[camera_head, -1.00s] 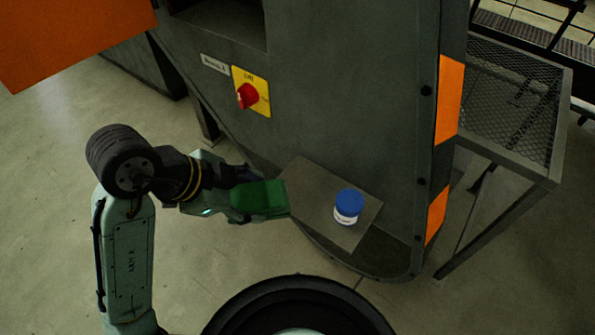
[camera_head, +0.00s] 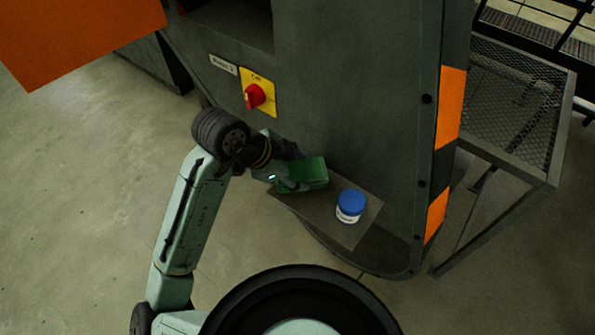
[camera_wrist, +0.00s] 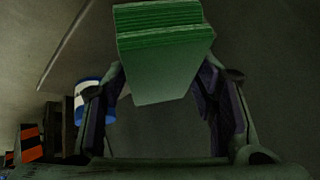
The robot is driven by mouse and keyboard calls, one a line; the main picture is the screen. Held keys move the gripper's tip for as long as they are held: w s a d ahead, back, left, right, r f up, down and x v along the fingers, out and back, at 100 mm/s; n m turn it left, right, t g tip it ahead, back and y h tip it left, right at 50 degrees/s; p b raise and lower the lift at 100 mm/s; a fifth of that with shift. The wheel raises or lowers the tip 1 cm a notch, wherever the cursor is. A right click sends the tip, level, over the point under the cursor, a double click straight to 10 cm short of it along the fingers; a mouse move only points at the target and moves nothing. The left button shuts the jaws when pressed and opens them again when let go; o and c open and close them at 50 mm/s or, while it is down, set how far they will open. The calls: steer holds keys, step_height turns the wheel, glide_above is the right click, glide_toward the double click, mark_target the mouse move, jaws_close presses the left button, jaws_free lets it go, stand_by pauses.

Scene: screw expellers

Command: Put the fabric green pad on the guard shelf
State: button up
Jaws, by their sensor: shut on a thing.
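The green pad (camera_head: 311,173) is a block with a layered edge, seen close up in the wrist view (camera_wrist: 165,65). My gripper (camera_head: 296,181) is shut on it, with a finger on each side of the pad in the wrist view (camera_wrist: 165,85). The guard shelf (camera_head: 318,220) is a small grey plate on the front of the dark machine. The pad is over the shelf's left back part in the head view. I cannot tell whether it touches the shelf.
A blue-lidded white jar (camera_head: 350,206) stands on the shelf, right of the pad; it also shows in the wrist view (camera_wrist: 88,95). The machine wall (camera_head: 350,90) rises behind, with a red knob on a yellow plate (camera_head: 258,93). A mesh-topped stand (camera_head: 520,95) is at the right.

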steer(key=shift+w+d+f, duration=0.15)
steer(key=shift+f, duration=0.7)
steer(key=shift+f, duration=0.1)
steer(key=o, duration=1.5)
steer(key=shift+o, duration=0.2)
steer(key=v, duration=1.2)
steer(key=shift+p, duration=0.35)
